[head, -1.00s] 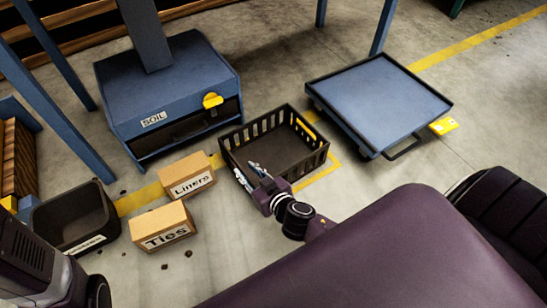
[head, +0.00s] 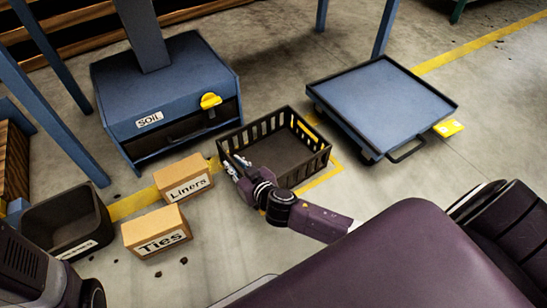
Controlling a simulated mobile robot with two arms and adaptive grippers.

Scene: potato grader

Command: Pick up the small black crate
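The small black crate (head: 312,163) stands on the floor in the middle of the head view. It has slatted sides and looks empty. My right gripper (head: 234,162) is at its near left corner, with two pale fingers spread apart and pointing away from me. The fingers overlap the crate's near left rim in the picture. I cannot tell whether they touch it. The gripper's body and wrist hide part of the crate's near side. My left gripper is out of view.
A blue soil cabinet (head: 170,85) stands behind left. The Liners (head: 183,172) and Ties (head: 155,222) boxes and a labelled dark bin (head: 62,212) are left of the crate. A blue flat cart (head: 385,95) stands right, with a yellow tag (head: 448,127) beside it.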

